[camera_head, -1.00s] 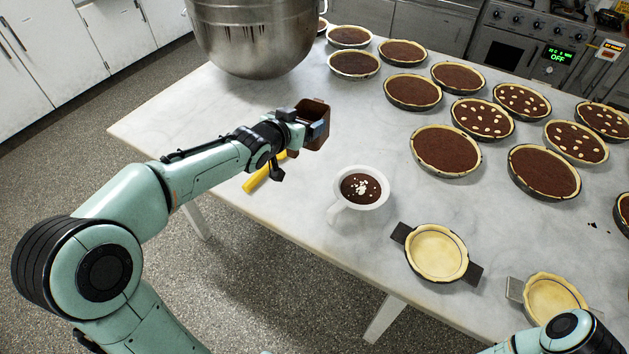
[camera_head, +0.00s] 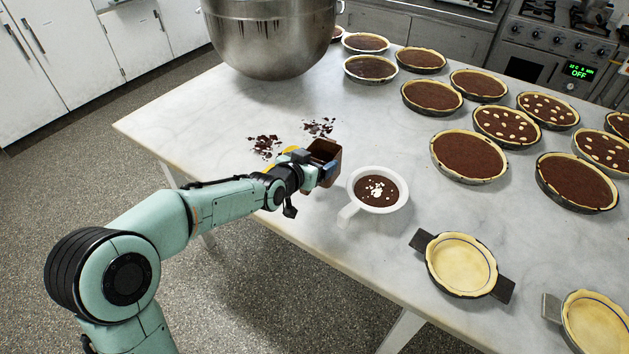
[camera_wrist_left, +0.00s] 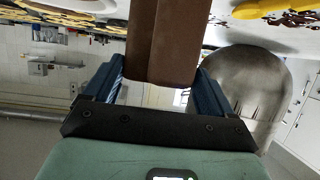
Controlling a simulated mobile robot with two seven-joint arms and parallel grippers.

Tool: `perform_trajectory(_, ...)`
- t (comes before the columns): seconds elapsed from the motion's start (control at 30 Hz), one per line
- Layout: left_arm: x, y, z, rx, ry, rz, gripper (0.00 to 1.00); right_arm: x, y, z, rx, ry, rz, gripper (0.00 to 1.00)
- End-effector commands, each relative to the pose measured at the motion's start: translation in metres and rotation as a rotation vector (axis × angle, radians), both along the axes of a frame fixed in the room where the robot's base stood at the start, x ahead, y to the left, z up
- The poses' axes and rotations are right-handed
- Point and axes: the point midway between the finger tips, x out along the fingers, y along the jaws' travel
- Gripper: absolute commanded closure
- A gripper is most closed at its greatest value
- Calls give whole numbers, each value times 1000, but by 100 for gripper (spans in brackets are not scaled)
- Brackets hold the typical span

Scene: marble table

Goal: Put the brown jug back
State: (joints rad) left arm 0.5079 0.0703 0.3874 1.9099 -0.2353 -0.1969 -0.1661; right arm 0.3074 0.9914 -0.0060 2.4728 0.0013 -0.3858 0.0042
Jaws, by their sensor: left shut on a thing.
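The brown jug (camera_head: 325,159) is a small dark brown, open-topped vessel near the table's front left edge. My left gripper (camera_head: 318,165) is shut on it, and the arm comes in from the left. In the left wrist view the jug (camera_wrist_left: 168,45) stands between the two blue fingers of the gripper (camera_wrist_left: 152,78). I cannot tell whether its base touches the marble. My right gripper is not in view.
A white cup (camera_head: 377,190) of chocolate with pale bits stands just right of the jug. A large steel bowl (camera_head: 270,40) is behind. Chocolate crumbs (camera_head: 265,146) lie on the table (camera_head: 190,110). Filled tarts (camera_head: 470,155) cover the right; an empty crust (camera_head: 461,264) is in front.

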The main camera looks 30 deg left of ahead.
Motion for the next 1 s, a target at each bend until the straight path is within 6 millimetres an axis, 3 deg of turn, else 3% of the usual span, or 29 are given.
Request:
perform_trajectory(0.17,0,0,-11,-1,-1,0,47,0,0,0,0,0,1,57)
perform_trajectory(0.4,0,0,-44,-1,2,-1,47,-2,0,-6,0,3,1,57)
perform_trajectory(0.87,0,0,-51,0,-2,0,47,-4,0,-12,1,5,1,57)
perform_trajectory(0.9,0,0,-51,0,0,0,5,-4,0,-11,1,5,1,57)
perform_trajectory(0.93,0,0,-50,0,0,0,0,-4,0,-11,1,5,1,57)
perform_trajectory(1.0,0,0,-50,0,0,0,0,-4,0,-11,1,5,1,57)
